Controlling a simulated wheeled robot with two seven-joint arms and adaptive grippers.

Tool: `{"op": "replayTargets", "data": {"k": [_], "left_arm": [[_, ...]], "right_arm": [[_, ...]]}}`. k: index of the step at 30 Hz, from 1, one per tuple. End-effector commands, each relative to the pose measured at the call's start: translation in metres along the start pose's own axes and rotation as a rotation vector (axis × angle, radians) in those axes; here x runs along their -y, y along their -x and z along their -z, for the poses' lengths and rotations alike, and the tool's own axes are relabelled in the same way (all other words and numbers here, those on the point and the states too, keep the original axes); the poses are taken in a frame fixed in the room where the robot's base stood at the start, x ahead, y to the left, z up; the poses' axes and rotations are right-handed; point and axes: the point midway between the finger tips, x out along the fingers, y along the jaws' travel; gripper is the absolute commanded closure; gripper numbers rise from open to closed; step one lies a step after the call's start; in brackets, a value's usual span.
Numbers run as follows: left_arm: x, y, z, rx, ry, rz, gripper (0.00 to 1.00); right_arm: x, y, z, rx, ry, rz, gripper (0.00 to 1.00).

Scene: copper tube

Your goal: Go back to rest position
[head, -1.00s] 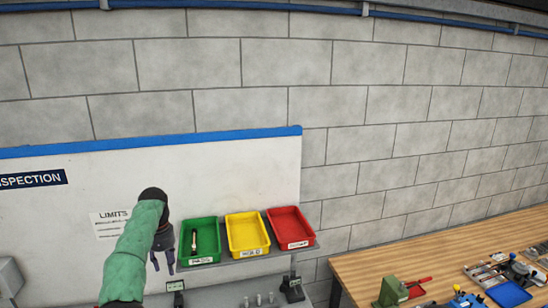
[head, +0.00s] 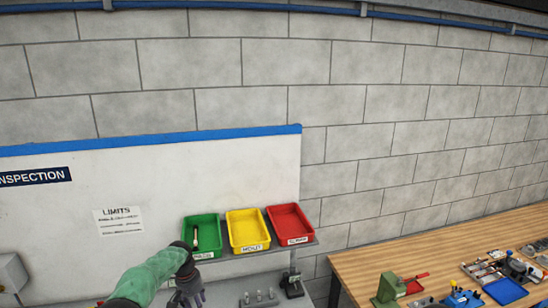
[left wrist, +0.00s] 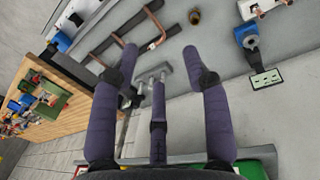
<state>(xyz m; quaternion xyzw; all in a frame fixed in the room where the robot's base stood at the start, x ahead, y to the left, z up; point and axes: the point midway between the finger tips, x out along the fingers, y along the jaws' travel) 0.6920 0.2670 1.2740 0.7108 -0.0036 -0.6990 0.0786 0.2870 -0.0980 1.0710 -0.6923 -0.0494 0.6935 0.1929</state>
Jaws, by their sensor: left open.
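My left gripper (head: 188,297) is low in the head view, in front of and below the green bin (head: 210,220). In the left wrist view its dark fingers (left wrist: 161,58) are spread, open and empty. A short slim part (head: 195,238) lies in the green bin; it is too small to name surely. Copper-coloured tube pieces (left wrist: 153,25) show beyond the fingers in the left wrist view, on a grey surface, apart from the gripper. My right gripper is in neither view.
A yellow bin (head: 247,228) and a red bin (head: 290,223) stand beside the green one on a shelf. A wooden bench (head: 370,262) with tools is at the right. A white board (head: 60,220) stands behind. Small posts (head: 260,296) stand below the shelf.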

Motion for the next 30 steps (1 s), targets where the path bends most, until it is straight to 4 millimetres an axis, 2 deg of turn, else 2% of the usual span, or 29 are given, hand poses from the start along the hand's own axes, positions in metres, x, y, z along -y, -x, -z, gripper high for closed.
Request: {"op": "replayTargets", "data": {"k": [1, 6, 11, 15, 19, 24, 30], "left_arm": [[-0.008, -0.026, -0.013, 0.013, -0.012, -0.018, 0.53], [-0.036, -0.101, -0.06, 0.014, -0.033, -0.087, 0.53], [-0.059, -0.157, -0.12, 0.016, -0.028, -0.145, 0.53], [-0.076, -0.193, -0.183, 0.02, -0.01, -0.187, 0.53], [-0.089, -0.214, -0.247, 0.023, 0.015, -0.215, 0.53], [-0.097, -0.224, -0.321, 0.024, 0.051, -0.231, 0.53], [-0.1, -0.22, -0.381, 0.025, 0.081, -0.232, 0.53]], "right_arm": [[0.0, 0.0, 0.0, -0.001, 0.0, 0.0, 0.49], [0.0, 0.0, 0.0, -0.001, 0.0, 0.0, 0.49], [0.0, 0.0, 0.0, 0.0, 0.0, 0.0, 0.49], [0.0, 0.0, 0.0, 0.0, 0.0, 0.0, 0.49], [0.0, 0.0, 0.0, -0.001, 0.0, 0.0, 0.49], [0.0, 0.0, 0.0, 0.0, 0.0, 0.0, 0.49], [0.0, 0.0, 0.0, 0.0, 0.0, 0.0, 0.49]]}}
